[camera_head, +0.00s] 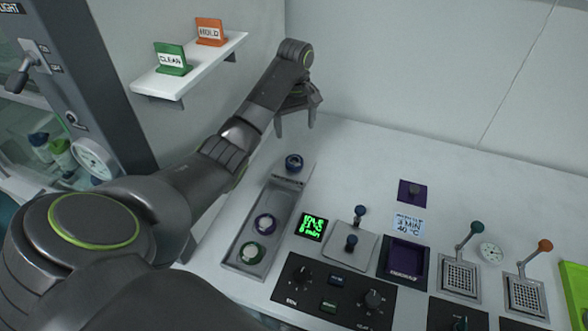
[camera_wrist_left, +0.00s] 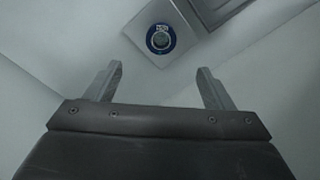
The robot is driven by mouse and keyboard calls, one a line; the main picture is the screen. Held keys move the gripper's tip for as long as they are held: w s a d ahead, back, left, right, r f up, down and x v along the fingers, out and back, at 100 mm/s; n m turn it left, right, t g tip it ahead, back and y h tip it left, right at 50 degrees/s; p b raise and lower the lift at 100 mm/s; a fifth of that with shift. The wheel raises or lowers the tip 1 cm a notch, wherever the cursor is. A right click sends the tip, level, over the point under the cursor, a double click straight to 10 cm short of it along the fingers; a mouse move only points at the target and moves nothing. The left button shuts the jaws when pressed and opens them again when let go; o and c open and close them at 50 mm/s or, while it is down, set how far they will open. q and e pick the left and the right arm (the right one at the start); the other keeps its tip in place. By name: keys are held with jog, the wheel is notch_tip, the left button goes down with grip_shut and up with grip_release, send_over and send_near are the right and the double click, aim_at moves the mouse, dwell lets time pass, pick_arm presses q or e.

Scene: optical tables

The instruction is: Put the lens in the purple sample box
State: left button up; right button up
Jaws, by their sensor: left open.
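My left gripper (camera_head: 296,124) is open and empty, above the back of the worktop; its two fingers show apart in the left wrist view (camera_wrist_left: 160,70). A purple-rimmed round piece (camera_head: 265,223) and a green-rimmed one (camera_head: 251,253) sit nearer in the tray. I cannot tell which piece is the lens. A purple open box (camera_head: 406,258) stands right of the tray.
A purple square with a dark knob (camera_head: 412,192) lies behind the box. A switch plate (camera_head: 348,246), a green display (camera_head: 311,226) and a control panel (camera_head: 330,292) stand nearby. A shelf (camera_head: 187,72) with two signs is on the wall. The back right worktop is clear.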

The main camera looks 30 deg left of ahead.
pick_arm(q)
jog(key=b, duration=0.5)
send_over(294, 160)
jog(key=f, duration=0.5)
jog(key=shift+d+f, duration=0.2)
jog(key=shift+f+p, duration=0.45)
jog(key=shift+p, duration=0.1)
jog(key=shift+a+f+p, duration=0.15)
jog(key=shift+f+p, duration=0.45)
jog(key=shift+f, duration=2.5)
jog(key=c, duration=1.2)
pick_arm(e)
jog(key=f, duration=0.2)
jog(key=a+f, duration=0.1)
jog(key=shift+f, duration=0.35)
pick_arm(q)
jog(key=shift+r, duration=0.15)
notch_tip(294, 160, up, 8)
jog(key=shift+f+b, duration=0.2)
jog(key=shift+b, duration=0.35)
jog(key=shift+r+p, duration=1.1)
jog(key=shift+r, duration=0.05)
pick_arm(e)
jog(key=shift+d+r, duration=0.25)
jog(key=shift+r, duration=0.3)
